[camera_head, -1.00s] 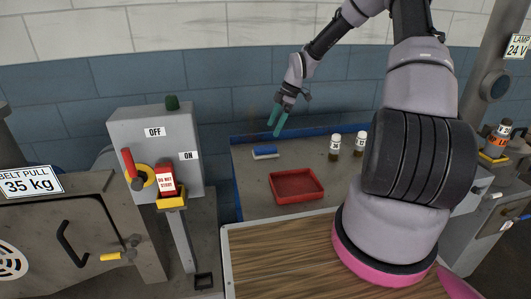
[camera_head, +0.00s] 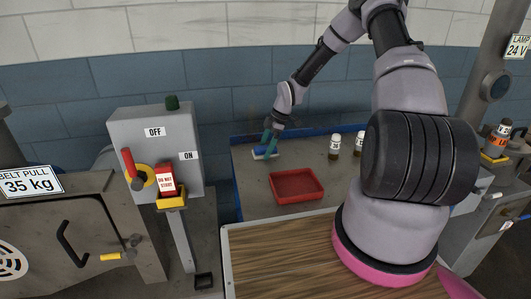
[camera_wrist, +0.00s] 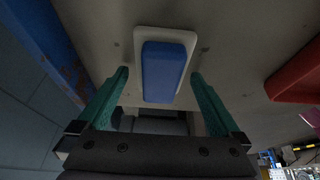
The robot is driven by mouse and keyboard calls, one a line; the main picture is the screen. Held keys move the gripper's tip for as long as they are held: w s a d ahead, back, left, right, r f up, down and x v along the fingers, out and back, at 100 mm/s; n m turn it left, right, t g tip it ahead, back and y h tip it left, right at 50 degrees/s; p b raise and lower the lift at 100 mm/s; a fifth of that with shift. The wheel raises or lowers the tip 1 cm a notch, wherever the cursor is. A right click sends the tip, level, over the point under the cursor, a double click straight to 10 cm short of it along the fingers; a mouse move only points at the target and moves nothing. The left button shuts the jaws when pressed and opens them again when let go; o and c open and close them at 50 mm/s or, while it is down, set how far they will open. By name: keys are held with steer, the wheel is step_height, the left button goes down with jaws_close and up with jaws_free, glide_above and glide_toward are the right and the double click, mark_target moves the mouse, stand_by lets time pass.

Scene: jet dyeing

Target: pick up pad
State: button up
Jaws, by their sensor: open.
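The pad (camera_head: 263,154) has a blue top on a pale base and lies on the grey bench near its back left corner. It also shows in the wrist view (camera_wrist: 163,72), ahead of and between the fingers. My gripper (camera_head: 269,142) has teal fingers and is down at the pad, partly covering it in the head view. In the wrist view my gripper (camera_wrist: 160,90) is open, one finger to each side of the pad's near end. I cannot tell whether the fingers touch it.
A red tray (camera_head: 297,200) stands on the bench in front of the pad, and its edge shows in the wrist view (camera_wrist: 296,76). Two brown bottles (camera_head: 334,147) (camera_head: 359,143) stand to the right. A blue rim (camera_head: 310,132) runs along the bench's back edge.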

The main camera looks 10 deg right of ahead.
mark_target(265, 147)
steer(key=shift+f, duration=0.2)
stand_by(0.3)
steer(key=c, duration=1.3)
step_height(265, 147, up, 10)
steer(key=shift+r, duration=0.2)
